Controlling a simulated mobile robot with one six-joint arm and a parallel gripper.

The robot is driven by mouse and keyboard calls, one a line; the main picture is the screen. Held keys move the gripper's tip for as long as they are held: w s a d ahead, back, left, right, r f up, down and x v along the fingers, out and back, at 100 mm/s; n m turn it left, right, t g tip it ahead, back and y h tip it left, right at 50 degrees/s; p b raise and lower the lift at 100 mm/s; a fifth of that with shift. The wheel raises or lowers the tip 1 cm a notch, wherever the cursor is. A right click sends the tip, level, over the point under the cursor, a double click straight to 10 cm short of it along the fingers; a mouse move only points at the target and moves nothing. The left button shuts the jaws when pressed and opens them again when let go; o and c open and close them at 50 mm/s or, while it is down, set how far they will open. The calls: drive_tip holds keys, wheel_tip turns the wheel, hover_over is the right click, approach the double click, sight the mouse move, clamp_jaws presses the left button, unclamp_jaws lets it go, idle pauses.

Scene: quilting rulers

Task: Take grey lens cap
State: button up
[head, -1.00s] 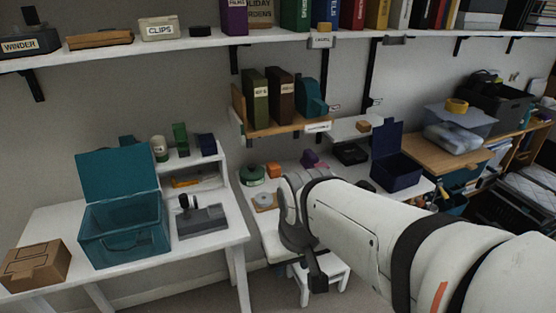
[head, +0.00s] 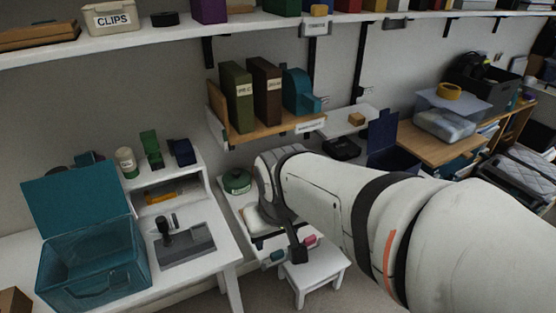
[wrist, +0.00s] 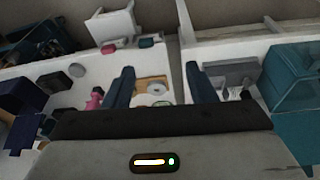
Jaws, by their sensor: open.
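My gripper (wrist: 161,72) shows in the wrist view with two dark blue fingers apart and nothing between them. Past the fingers, a pale grey disc (wrist: 156,88) lies on a small wooden board (wrist: 140,83) on a white surface. It may be the grey lens cap, but the picture is too small to be sure. In the head view my arm covers much of this low table, and I cannot make out the disc there.
A green tin (head: 237,181) stands beside my arm. A pink item (wrist: 95,98) is left of the fingers. A teal box (head: 85,280) with its lid up and a grey tool (head: 187,245) are on the left desk. A loaded shelf (head: 270,132) overhangs; a white stool (head: 314,272) stands below.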

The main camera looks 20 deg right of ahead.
drive_tip(key=o, duration=0.4)
drive_tip(key=w+d+f+h+b, duration=0.1)
drive_tip(key=w+d+f, duration=0.1)
drive_tip(key=d, duration=0.2)
drive_tip(key=w+d+f+m+t+b, duration=0.1)
drive_tip(key=w+d+f, duration=0.1)
drive_tip(key=w+d, duration=0.1)
drive_tip(key=w+d+f+t+h+b, duration=0.1)
drive_tip(key=w+d+f, duration=0.1)
drive_tip(key=d, duration=0.2)
drive_tip(key=shift+w+d+f+h, duration=0.25)
drive_tip(key=shift+w+d+h, duration=0.05)
drive_tip(key=shift+w+d, duration=0.1)
drive_tip(key=shift+o, duration=0.6)
drive_tip(key=w+d+f+t+h+b, duration=0.1)
drive_tip(key=w+d+f+t+b, duration=0.1)
drive_tip(key=d, duration=0.5)
wheel_tip(320, 180, down, 2)
drive_tip(key=shift+w+d+f+m, duration=0.1)
drive_tip(key=shift+w+d+m, duration=0.2)
drive_tip(key=shift+w, duration=0.3)
drive_tip(key=d+f+t+y+b, duration=0.2)
drive_tip(key=d+f+t+b, duration=0.35)
drive_tip(key=d+f, duration=0.4)
drive_tip(key=shift+t, duration=0.45)
drive_tip(key=shift+f+x, duration=0.2)
drive_tip(key=shift+x, duration=1.55)
drive_tip(key=shift+f+x, duration=0.15)
drive_tip(key=shift+x, duration=1.6)
